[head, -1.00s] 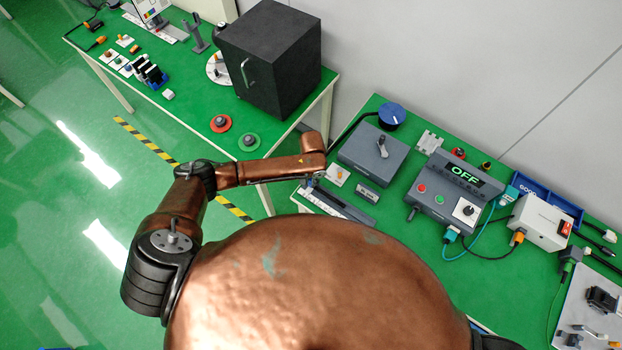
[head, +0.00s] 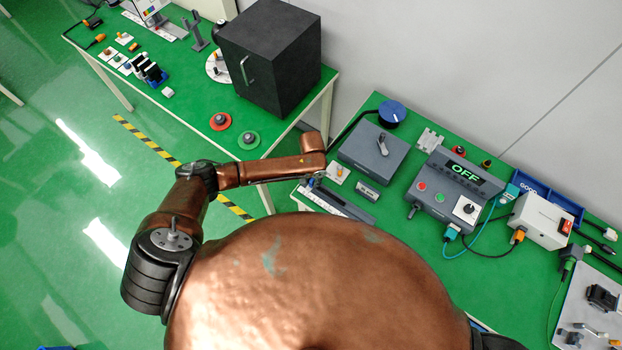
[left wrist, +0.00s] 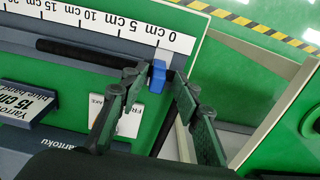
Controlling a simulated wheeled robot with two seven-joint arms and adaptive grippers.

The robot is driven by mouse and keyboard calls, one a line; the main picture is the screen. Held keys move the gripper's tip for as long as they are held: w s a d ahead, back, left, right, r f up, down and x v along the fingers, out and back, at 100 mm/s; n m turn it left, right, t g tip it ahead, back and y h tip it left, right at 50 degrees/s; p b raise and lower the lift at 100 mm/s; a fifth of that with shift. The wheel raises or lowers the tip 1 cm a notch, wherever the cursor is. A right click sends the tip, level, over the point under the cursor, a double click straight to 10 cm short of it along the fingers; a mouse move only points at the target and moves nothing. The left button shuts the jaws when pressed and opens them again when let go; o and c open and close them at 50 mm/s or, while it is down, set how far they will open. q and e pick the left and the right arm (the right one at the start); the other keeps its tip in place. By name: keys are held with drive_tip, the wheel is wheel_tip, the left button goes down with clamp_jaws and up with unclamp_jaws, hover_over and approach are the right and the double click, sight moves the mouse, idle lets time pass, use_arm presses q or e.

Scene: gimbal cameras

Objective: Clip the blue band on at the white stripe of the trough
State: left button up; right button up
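The blue band (left wrist: 157,77) shows in the left wrist view, near the right end of a dark rod (left wrist: 85,52), below the 0 mark of the ruler (left wrist: 110,22). My left gripper (left wrist: 161,76) has its two fingers apart on either side of the band. The band is close to the left fingertip, with a gap to the right one; I cannot tell if it touches. The trough (left wrist: 60,38) runs along the ruler; a pale stripe (left wrist: 162,54) seems to lie just behind the band. In the head view the trough (head: 345,207) is partly hidden, and my left gripper is hardly visible below the wrist.
A "FRAGILE"-like white card (left wrist: 130,122) and a "15 cm" label block (left wrist: 28,103) lie near the fingers. A grey lever box (head: 372,152) and an OFF control box (head: 450,188) stand behind. A black cabinet (head: 270,60) is on the other table.

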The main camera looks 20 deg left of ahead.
sight(312, 180)
use_arm(q)
wheel_tip(312, 180, up, 12)
idle(0.6)
idle(0.9)
